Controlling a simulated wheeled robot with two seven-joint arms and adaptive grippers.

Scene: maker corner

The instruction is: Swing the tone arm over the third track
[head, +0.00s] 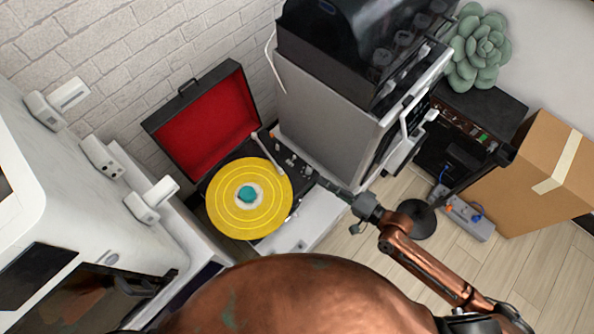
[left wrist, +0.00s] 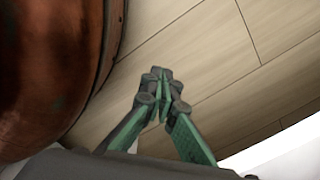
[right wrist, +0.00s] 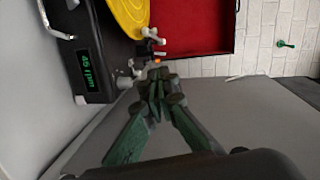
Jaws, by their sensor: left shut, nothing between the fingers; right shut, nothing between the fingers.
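The record player's yellow record (head: 225,208) has pale rings and a teal centre label. It also shows at the top of the right wrist view (right wrist: 128,14). The pale tone arm (head: 268,153) slants from behind the record down to its upper right edge; I cannot tell whether its tip is over the record. My left gripper (left wrist: 160,76) is shut and empty above the wooden floor, outside the head view.
The open red-lined lid (head: 210,118) stands behind the record. A grey cabinet with a black machine on top (head: 325,105) rises close right of the deck. A cardboard box (head: 540,170) stands at the far right. A white machine (head: 60,190) is at left.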

